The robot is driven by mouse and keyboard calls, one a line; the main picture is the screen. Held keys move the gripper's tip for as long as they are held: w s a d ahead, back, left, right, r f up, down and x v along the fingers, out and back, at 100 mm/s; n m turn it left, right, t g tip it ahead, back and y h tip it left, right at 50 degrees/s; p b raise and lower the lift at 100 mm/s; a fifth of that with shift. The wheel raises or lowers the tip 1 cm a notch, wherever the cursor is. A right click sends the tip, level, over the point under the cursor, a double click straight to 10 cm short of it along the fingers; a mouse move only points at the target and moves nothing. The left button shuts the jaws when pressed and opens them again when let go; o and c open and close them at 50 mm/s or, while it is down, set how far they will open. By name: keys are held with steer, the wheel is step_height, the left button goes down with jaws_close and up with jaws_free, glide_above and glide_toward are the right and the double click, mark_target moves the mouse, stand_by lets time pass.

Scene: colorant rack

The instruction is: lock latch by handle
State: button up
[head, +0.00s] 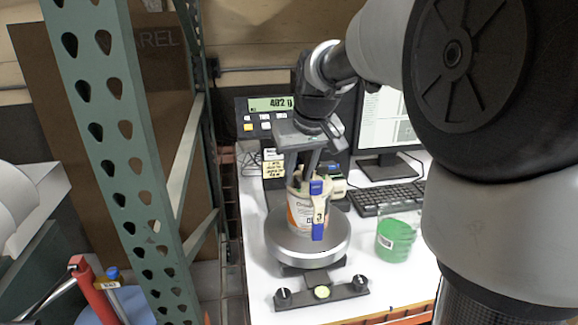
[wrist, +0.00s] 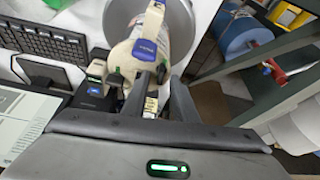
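A white and orange container (head: 301,212) stands upright on the round metal pan (head: 333,238) of a scale. A latch strip with blue ends and a white middle marked "3" (head: 319,212) runs down its front side. In the wrist view the container (wrist: 172,38) is just beyond my fingers, with the blue end of the strip (wrist: 145,48) facing me. My gripper (head: 304,178) points down at the container's top from behind. Its two fingers (wrist: 160,82) look apart, with a gap between them. The exact contact between fingertips and container is hidden.
A scale display (head: 270,105) stands behind the pan, beside a monitor and keyboard (head: 385,197). A clear beaker of green liquid (head: 396,238) is to the right. A green perforated rack post (head: 118,140) rises at the left. Some white tabletop is free between pan and beaker.

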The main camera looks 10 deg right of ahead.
steer(key=a+p+v, duration=0.1)
steer(key=v, duration=1.6)
steer(key=shift+d+r, duration=0.2)
steer(key=shift+d, duration=0.3)
steer(key=shift+s, duration=0.2)
